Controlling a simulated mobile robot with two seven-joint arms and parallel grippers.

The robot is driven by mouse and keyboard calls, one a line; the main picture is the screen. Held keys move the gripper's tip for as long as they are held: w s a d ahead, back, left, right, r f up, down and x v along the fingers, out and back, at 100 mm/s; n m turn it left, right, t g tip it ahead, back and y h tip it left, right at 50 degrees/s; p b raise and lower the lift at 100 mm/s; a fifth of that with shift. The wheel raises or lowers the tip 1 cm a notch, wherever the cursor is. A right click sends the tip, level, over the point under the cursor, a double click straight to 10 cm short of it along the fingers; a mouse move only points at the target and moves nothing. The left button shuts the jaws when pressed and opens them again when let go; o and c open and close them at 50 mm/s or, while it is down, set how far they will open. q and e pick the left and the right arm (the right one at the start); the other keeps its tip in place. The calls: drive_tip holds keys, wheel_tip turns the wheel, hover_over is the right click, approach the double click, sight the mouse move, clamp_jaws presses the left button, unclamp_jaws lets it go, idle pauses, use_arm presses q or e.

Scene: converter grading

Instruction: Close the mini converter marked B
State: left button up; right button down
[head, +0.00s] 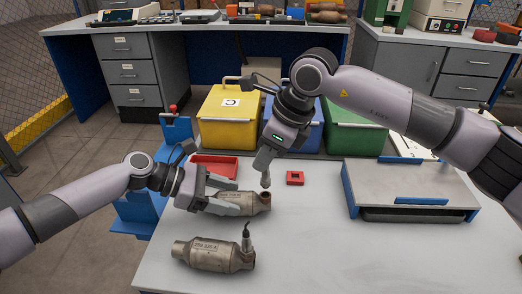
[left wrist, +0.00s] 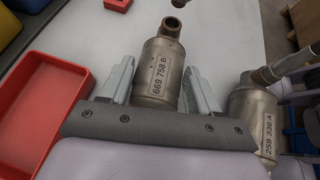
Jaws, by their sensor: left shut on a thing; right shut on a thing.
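The mini converter marked B is a brownish metal can labelled 669 758 B; it lies on the table in the head view (head: 254,203) and between my left fingers in the left wrist view (left wrist: 158,65). Its port (left wrist: 172,24) shows as a ring with a dark opening. My left gripper (head: 215,193) is shut on its body. My right gripper (head: 265,160) points down above the port end, shut on a small metal part (head: 266,181) whose tip is just above the converter. The left wrist view shows a tip (left wrist: 179,3) close over the port; whether they touch is unclear.
A second converter, marked A (head: 208,257), lies in front with a fitting and dark lead (head: 246,240) standing in it. A red tray (head: 214,166), a small red holder (head: 295,178) and a grey-blue case (head: 405,190) are nearby. Yellow (head: 228,120) and green (head: 352,130) bins stand behind.

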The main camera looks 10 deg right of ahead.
drive_tip(key=shift+f, duration=0.1)
idle(0.4)
drive_tip(key=shift+f, duration=0.9)
drive_tip(key=shift+f, duration=0.55)
